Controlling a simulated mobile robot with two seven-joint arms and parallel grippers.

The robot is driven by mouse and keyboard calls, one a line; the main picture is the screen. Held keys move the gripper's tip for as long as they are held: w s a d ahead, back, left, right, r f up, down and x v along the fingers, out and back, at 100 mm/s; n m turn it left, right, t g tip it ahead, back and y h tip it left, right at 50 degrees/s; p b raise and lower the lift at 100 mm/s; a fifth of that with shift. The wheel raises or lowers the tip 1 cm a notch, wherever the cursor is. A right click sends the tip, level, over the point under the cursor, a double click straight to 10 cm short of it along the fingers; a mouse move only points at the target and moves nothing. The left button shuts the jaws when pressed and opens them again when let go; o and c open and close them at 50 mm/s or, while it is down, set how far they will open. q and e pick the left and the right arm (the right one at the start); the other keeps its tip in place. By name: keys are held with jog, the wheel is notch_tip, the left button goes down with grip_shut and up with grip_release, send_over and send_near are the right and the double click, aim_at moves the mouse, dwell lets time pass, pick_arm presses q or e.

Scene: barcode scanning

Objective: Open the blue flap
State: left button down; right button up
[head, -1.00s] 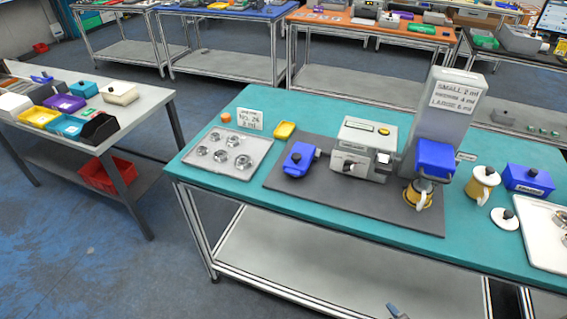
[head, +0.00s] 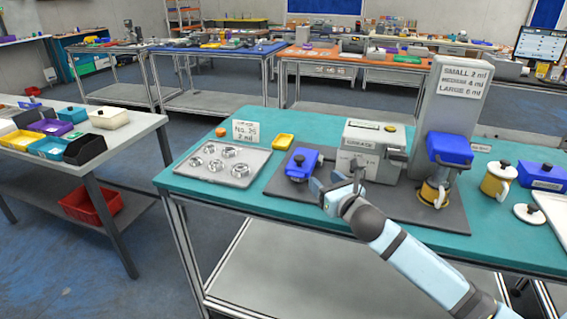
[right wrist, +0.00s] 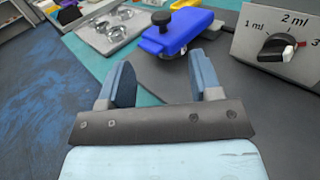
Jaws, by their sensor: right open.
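A blue flap (head: 301,164) with a black knob lies flat at the left side of a grey dosing box (head: 362,151). In the right wrist view the blue flap (right wrist: 177,33) is ahead of the fingers, slightly right of centre, with its black knob toward the far left end. My right gripper (head: 328,184) is open and empty, just in front and to the right of the flap, apart from it. In the right wrist view the open fingers (right wrist: 161,80) point toward the flap's near side. My left gripper is not in view.
The dosing box's dial (right wrist: 277,47) is close on the right. A tray of metal parts (head: 222,164) and a yellow dish (head: 284,142) are to the left. A tall dispenser (head: 447,100) with a blue block (head: 450,148) stands right. The dark mat (head: 400,206) has bare room in front.

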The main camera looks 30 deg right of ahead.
aim_at(302, 160)
jog(key=w, duration=0.8)
jog(key=w+d, duration=0.1)
jog(key=w, duration=0.3)
jog(key=shift+f, duration=0.1)
jog(key=shift+w, duration=0.45)
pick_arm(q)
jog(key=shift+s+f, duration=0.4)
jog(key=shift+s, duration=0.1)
